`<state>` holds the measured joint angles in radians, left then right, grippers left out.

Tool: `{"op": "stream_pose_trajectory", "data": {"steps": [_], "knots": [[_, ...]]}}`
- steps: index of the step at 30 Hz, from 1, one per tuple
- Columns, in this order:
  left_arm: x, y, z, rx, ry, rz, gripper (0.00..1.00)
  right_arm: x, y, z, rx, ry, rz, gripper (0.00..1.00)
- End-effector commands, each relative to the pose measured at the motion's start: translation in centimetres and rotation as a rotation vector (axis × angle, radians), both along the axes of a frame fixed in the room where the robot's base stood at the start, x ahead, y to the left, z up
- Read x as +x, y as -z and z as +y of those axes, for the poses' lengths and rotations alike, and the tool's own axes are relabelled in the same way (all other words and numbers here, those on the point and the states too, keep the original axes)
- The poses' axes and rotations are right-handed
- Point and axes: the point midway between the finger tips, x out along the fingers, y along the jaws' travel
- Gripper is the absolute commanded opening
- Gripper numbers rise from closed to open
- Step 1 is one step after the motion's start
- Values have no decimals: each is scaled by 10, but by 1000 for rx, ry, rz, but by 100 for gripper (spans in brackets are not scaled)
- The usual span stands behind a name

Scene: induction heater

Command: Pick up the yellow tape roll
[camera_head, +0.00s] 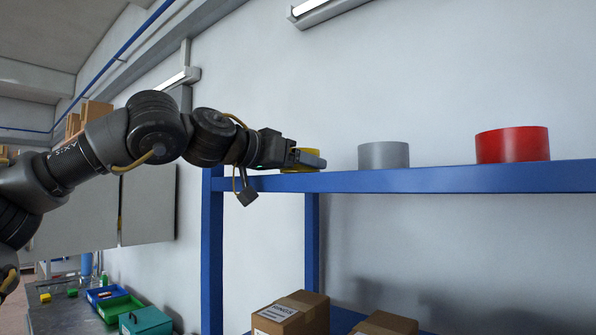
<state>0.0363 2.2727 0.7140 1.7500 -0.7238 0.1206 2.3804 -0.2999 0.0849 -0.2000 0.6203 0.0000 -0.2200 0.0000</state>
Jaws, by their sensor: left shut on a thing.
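The yellow tape roll (311,152) is at the left end of the blue shelf's top board (420,180). My left arm reaches in from the left at about the height of that board. My left gripper (305,158) is shut on the yellow tape roll and covers much of its near side. The roll is at the board's level; I cannot tell whether it still touches the board. My right gripper is not in view.
A grey tape roll (384,156) and a red tape roll (512,145) stand to the right on the same board. Cardboard boxes (291,313) sit on the lower shelf. A workbench with coloured bins (120,308) is at the lower left.

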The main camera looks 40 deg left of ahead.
Motion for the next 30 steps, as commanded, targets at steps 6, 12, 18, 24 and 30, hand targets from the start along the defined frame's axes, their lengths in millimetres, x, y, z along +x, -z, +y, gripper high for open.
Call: {"op": "stream_pose_trajectory", "data": {"steps": [6, 12, 18, 24, 30], "knots": [[-6, -28, 4, -2, -3, -8, 45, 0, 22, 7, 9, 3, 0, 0], [-37, -76, 28, -3, -4, -8, 45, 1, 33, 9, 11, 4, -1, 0], [-75, -101, 57, -4, -2, -7, 45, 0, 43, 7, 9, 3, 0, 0], [-100, -116, 77, -2, -1, -4, 45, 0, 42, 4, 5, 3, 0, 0], [-110, -121, 85, 0, 0, -3, 45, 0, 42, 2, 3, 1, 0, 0]]}}
